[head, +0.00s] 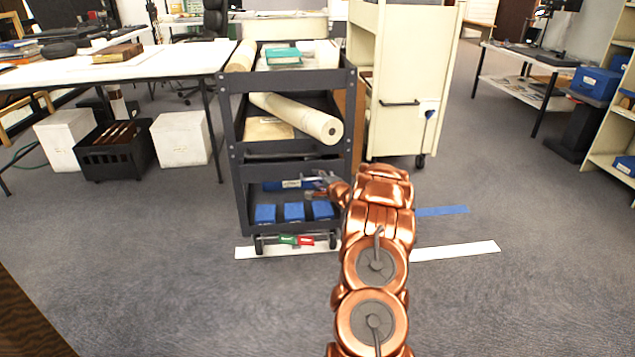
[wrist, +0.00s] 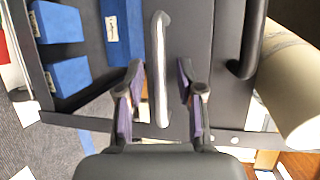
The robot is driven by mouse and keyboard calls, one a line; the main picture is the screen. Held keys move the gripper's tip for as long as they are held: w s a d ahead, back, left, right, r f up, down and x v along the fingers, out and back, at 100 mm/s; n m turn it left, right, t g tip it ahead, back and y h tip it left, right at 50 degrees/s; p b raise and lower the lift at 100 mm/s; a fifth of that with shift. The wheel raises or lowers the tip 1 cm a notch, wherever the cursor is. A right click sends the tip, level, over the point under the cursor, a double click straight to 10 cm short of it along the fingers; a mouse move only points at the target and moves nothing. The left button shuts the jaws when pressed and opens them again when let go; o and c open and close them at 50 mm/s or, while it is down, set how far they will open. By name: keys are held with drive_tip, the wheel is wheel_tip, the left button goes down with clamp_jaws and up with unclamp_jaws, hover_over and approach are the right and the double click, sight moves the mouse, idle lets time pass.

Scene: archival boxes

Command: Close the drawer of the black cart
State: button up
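The black cart (head: 241,185) stands ahead of me in the head view, with its shelves facing me. In the wrist view, the picture is turned sideways and shows a dark drawer front (wrist: 195,30) with a light metal bar handle (wrist: 160,40). My gripper (head: 318,180) is at the cart's lower front in the head view. In the wrist view my gripper (wrist: 159,68) is open, with one finger on each side of the handle and a gap to both. How far the drawer stands out is hard to tell from these views.
Blue boxes (head: 294,211) sit on the cart's lowest level. A paper roll (head: 300,118) sticks out above. A second dark handle (wrist: 249,45) is beside the first. A cream cabinet (head: 400,80) stands right of the cart; a white table (head: 150,65) stands left. The carpet in front is clear.

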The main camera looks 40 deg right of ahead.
drive_tip(key=shift+w, duration=0.25)
drive_tip(key=shift+c, duration=0.2)
drive_tip(key=shift+f, duration=0.1)
clamp_jaws()
